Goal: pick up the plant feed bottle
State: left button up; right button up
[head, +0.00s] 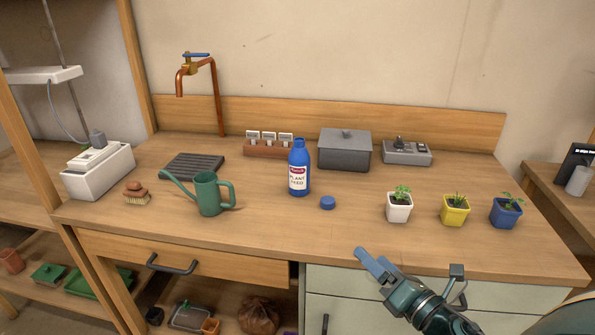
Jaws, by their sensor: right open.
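The plant feed bottle (299,170) is blue with a white and red label. It stands upright and open-topped near the middle of the bench, with a blue cap (328,202) lying to its right. My right gripper (408,259) is open and empty at the bench's front edge, to the right of the bottle and nearer to me, well apart from it. My left gripper is not in view.
A green watering can (207,194) stands just left of the bottle. Behind are a grey lidded box (344,152) and a seed packet rack (268,148). Small potted plants in white (399,208), yellow (454,211) and blue (506,212) pots stand right. The bench front centre is clear.

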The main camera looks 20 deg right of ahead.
aim_at(299, 157)
jog(key=i, duration=0.85)
